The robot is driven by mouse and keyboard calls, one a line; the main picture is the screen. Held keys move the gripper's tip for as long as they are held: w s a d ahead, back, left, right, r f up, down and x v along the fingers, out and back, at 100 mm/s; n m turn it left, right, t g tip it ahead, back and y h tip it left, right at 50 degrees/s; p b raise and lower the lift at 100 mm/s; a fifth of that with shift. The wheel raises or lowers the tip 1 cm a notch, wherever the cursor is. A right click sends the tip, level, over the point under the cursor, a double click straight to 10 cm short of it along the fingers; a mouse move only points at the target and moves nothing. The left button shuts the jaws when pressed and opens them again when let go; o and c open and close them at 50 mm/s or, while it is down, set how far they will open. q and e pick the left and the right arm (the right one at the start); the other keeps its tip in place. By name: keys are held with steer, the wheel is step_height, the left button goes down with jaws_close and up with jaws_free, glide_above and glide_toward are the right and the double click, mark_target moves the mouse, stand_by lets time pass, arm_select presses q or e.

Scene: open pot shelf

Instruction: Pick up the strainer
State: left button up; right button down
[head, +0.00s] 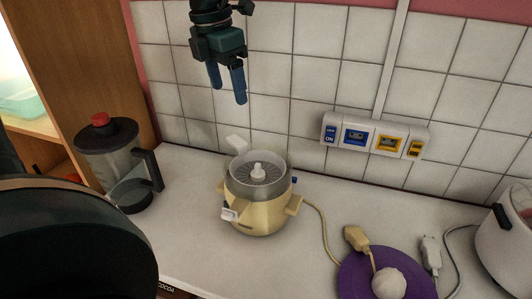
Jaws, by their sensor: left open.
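The strainer (243,181) looks to be the grey, round, slotted piece with a pale cone in its middle. It sits on top of a cream-yellow juicer-like pot (262,215) on the counter. White tabs stick out at the back and front of the pot's top; I cannot tell which part they belong to. My left gripper (228,86) hangs from the top of the head view with its two blue fingers apart and pointing down. It is empty, above the strainer and apart from it. My right gripper is not in view.
A clear jug (112,165) with a black handle and red knob stands to the left. A purple plate (350,275) with a pale round thing (389,284) lies at the front right. A white pot (508,245) stands far right. Sockets (375,137) are on the tiled wall; cords lie right of the juicer.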

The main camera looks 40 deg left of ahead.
arm_select(q)
glide_above(236, 140)
steer(key=s, duration=0.1)
step_height(236, 140, down, 7)
steer(key=shift+d+r, duration=0.1)
steer(key=shift+d, duration=0.05)
steer(key=shift+w+f+p, duration=0.2)
steer(key=shift+f+p, duration=0.2)
steer(key=shift+f, duration=1.1)
steer(key=shift+w+f+p, duration=0.2)
steer(key=shift+f+p, duration=0.2)
steer(key=shift+f, duration=1.05)
steer(key=shift+c, duration=0.4)
steer(key=c, duration=1)
